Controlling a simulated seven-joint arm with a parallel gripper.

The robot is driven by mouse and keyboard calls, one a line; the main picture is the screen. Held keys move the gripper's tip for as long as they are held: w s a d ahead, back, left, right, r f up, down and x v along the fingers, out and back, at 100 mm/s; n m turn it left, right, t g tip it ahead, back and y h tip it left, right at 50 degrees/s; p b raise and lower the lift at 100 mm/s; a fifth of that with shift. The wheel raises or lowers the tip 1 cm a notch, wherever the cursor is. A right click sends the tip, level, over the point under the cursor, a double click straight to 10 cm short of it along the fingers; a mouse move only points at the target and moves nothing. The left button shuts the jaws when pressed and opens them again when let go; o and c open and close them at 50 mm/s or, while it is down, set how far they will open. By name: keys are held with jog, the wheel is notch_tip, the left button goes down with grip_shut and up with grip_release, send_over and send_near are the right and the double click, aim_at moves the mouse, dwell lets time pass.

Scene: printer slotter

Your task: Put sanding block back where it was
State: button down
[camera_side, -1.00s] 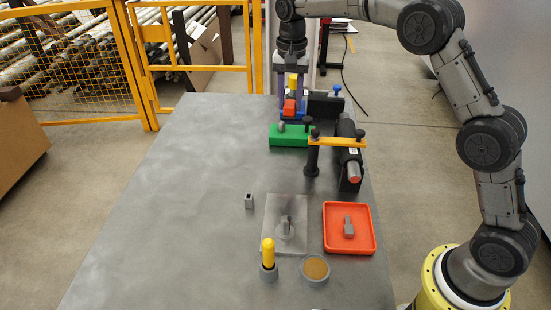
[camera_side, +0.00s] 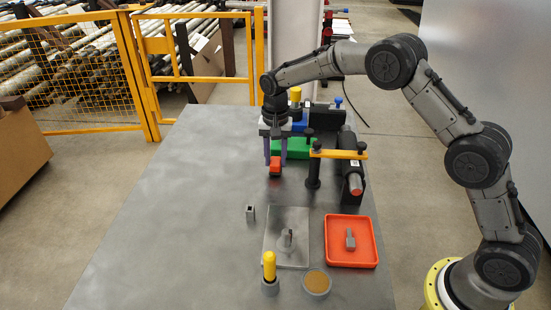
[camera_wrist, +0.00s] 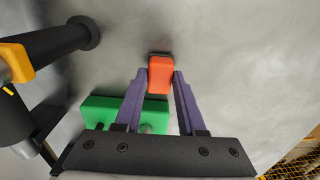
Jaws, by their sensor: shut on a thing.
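The sanding block appears to be the small orange-red block with a dark grey underside (camera_wrist: 160,75); it also shows in the side view (camera_side: 275,168). My gripper (camera_side: 275,161) points down with its purple fingers on either side of the block and is shut on it. In the wrist view the block sits between the two fingertips (camera_wrist: 160,77). It is in front of and slightly left of the green block (camera_side: 293,149). I cannot tell whether its underside touches the table.
A black roller (camera_side: 352,174) with a yellow crossbar (camera_side: 340,154) stands to the right. Nearer the front are a grey plate (camera_side: 275,257), a red tray (camera_side: 358,262), a yellow-topped holder (camera_side: 269,268), a brown-filled bowl (camera_side: 316,283) and a small grey socket (camera_side: 250,213). The table's left side is clear.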

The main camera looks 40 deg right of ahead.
jog(key=shift+f, duration=0.2)
jog(key=shift+f, duration=0.15)
jog(key=c, duration=0.5)
grip_release()
